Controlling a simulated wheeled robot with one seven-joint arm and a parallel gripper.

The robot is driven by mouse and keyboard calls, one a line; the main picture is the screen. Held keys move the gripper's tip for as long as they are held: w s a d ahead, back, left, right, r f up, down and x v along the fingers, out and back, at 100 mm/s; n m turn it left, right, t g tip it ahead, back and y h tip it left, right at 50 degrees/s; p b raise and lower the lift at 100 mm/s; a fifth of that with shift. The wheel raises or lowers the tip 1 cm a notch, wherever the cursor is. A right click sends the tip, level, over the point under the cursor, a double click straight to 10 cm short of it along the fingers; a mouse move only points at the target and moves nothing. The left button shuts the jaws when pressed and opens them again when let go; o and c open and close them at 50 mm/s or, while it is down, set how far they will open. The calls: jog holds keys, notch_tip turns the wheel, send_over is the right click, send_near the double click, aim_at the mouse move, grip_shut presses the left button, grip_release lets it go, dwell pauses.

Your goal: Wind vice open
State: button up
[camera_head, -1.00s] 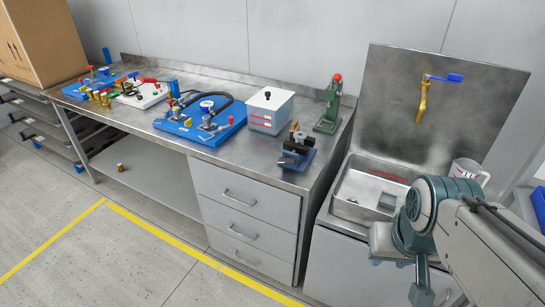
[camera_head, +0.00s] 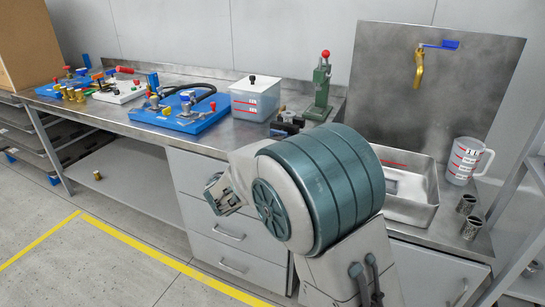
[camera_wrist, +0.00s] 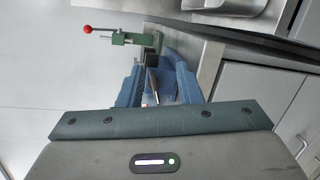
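The small blue and dark vice (camera_head: 287,123) stands at the right front of the steel bench. My arm hides its lower part in the head view. In the wrist view a dark block of the vice (camera_wrist: 150,60) shows beyond the fingers. A thin metal bar (camera_wrist: 152,82), perhaps its handle, shows between them. My gripper (camera_wrist: 154,68) has its blue fingers apart around that bar. I cannot tell whether they touch it. My arm's large joint hides much of this area in the head view.
A green press (camera_head: 322,85) with a red knob stands behind the vice. A lidded container (camera_head: 255,98) and blue pump board (camera_head: 182,115) are to the left. A steel sink (camera_head: 412,208) and jug (camera_head: 466,160) are at right.

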jog(key=w+a+f+n+t+y+b, duration=0.1)
jog(key=a+f+n+t+y, duration=0.15)
jog(key=a, duration=0.45)
jog(key=shift+h, duration=0.25)
jog(key=x, duration=1.4)
jog(key=shift+a+r+p, duration=0.2)
jog(key=shift+p, duration=0.2)
grip_shut()
